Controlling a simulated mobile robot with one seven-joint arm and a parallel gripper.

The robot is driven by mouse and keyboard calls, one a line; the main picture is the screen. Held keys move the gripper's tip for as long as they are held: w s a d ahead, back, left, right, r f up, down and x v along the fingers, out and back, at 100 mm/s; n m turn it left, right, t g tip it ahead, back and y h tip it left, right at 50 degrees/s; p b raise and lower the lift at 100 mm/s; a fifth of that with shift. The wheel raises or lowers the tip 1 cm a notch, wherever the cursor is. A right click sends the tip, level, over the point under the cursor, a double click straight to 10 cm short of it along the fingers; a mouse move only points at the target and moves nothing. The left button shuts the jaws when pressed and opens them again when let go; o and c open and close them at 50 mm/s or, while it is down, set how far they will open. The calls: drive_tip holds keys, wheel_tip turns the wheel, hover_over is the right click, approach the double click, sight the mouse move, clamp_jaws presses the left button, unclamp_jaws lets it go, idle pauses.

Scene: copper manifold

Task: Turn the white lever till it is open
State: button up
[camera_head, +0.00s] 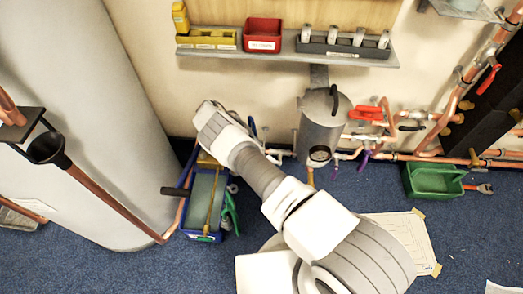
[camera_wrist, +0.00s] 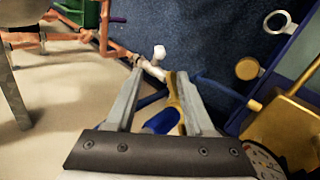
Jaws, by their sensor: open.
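In the wrist view a white, lever-like piece (camera_wrist: 158,53) sits just beyond my fingertips, joined to a white fitting at the end of a copper pipe. I cannot tell how far it is turned. My gripper (camera_wrist: 160,74) is open, with its two grey fingers apart. A tan piece and a blue piece (camera_wrist: 162,121) show between the fingers, and I cannot tell whether they touch. In the head view my arm reaches left of the grey cylinder, and its wrist hides the fingers and the white lever.
A blue toolbox (camera_head: 203,236) stands on the carpet below my wrist, close to the large white tank (camera_head: 85,110). The grey cylinder (camera_head: 321,125) and copper pipes with red levers (camera_head: 368,113) lie to the right. A shelf (camera_head: 290,56) with bins runs above.

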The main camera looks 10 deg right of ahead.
drive_tip(key=v, duration=0.5)
drive_tip(key=shift+a+r, duration=0.25)
